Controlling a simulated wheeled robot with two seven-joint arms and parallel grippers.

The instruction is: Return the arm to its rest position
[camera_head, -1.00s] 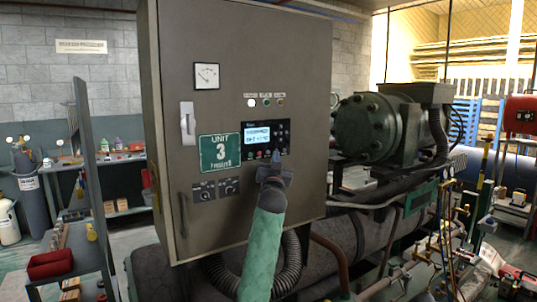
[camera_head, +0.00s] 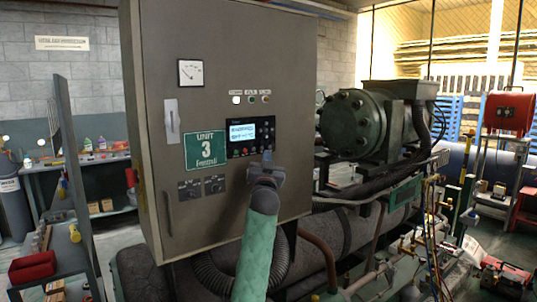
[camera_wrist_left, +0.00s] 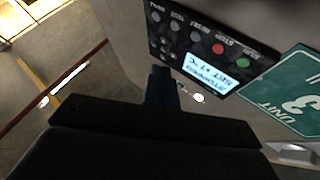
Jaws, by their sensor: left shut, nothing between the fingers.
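My left arm, in a green sleeve, comes up from the bottom of the head view. Its gripper (camera_head: 267,158) is shut and empty in front of the grey control cabinet, just below the controller panel (camera_head: 243,133) with its lit display. In the left wrist view the shut fingers (camera_wrist_left: 162,75) point toward the same panel (camera_wrist_left: 205,50), with its row of buttons and a lit screen. Whether the fingertips touch the cabinet I cannot tell. The green "UNIT 3" sign (camera_head: 205,150) is to the left of the panel. My right gripper is not in view.
The grey cabinet (camera_head: 215,60) fills the centre. A green compressor (camera_head: 355,122) and pipes stand to its right, with hoses and brass valves (camera_head: 430,215) beyond. A shelf cart with a red bin (camera_head: 32,267) is at left. Open floor shows between cart and cabinet.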

